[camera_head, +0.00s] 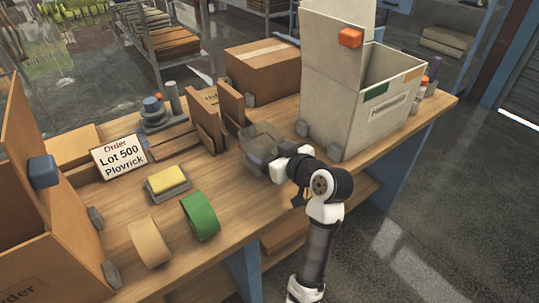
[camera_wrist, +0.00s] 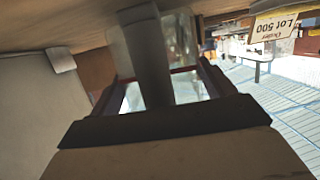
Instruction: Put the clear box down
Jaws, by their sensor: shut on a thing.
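The clear box (camera_head: 258,142) is a small see-through container near the middle of the workbench, just left of the large grey-white bin. My gripper (camera_head: 277,163) is shut on its near side. In the wrist view the clear box (camera_wrist: 185,50) shows beyond and around a gripper finger, with part of it hidden. In the head view its base is at or very near the wooden bench top (camera_head: 230,222); I cannot tell whether it touches. My gripper hides part of its near side.
The open grey-white bin (camera_head: 345,120) stands close on the right, with a cardboard box (camera_head: 262,70) behind. Bare bench lies in front.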

